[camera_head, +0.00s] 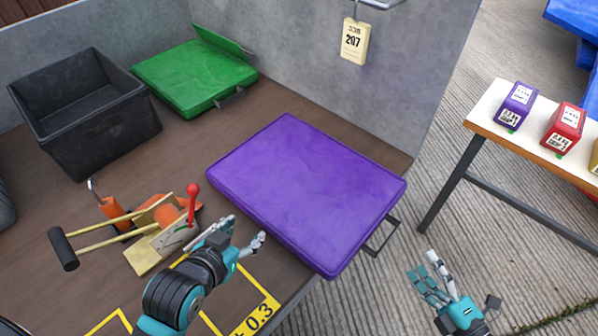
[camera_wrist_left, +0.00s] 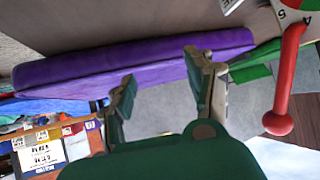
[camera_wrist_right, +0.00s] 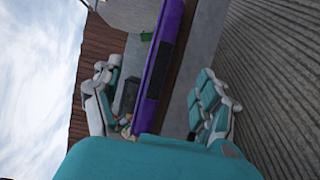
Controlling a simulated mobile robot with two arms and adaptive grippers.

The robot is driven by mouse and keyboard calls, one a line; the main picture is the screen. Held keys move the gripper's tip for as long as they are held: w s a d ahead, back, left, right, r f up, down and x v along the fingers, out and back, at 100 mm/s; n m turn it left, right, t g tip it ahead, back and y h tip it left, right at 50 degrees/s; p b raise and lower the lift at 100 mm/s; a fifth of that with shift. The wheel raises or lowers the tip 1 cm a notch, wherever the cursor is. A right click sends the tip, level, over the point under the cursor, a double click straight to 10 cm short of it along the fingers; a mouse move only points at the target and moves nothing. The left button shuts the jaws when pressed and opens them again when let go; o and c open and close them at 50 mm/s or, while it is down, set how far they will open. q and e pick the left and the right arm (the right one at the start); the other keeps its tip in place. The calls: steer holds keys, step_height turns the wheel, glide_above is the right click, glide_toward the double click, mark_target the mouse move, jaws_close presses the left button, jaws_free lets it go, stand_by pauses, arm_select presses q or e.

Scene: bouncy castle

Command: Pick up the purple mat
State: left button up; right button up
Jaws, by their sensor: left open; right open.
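The purple mat (camera_head: 305,188) lies flat on the brown table, with a dark handle (camera_head: 383,238) on its right end that sticks out past the table edge. My left gripper (camera_head: 240,236) is open and empty, just in front of the mat's near left side. In the left wrist view the mat (camera_wrist_left: 140,62) spans behind the open fingers (camera_wrist_left: 160,95). My right gripper (camera_head: 433,272) is open and empty, off the table to the right of the handle. In the right wrist view the mat's purple edge (camera_wrist_right: 165,55) shows between the open fingers (camera_wrist_right: 155,105).
A black bin (camera_head: 95,120) and a green folded mat (camera_head: 195,78) stand at the back left. An orange tool with a red-knobbed lever (camera_head: 193,200) sits beside my left gripper. A grey wall with a 207 tag (camera_head: 354,41) stands behind; a bench (camera_head: 490,118) with coloured boxes is right.

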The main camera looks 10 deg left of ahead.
mark_target(397, 226)
steer(key=b+x, duration=0.2)
steer(key=x, duration=0.9)
steer(key=shift+w, duration=0.2)
steer(key=x, duration=0.1)
steer(key=b+x, duration=0.1)
steer(key=x, duration=0.1)
steer(key=b+x, duration=0.1)
steer(key=shift+w+a+f, duration=0.1)
steer(key=shift+f, duration=0.25)
steer(key=shift+w+a, duration=0.15)
steer(key=shift+w, duration=0.1)
arm_select(q)
steer(key=w+d+r+t+h, duration=0.1)
steer(key=r+t+h, duration=0.1)
steer(key=r+t, duration=0.3)
steer(key=w+d+r+t+h, duration=0.2)
steer(key=r+t, duration=0.4)
steer(key=r, duration=0.6)
steer(key=shift+w+d, duration=0.15)
steer(key=shift+d, duration=0.15)
arm_select(e)
steer(key=shift+c, duration=0.3)
jaws_close()
arm_select(q)
steer(key=shift+m, duration=0.3)
arm_select(e)
steer(key=shift+r, duration=0.15)
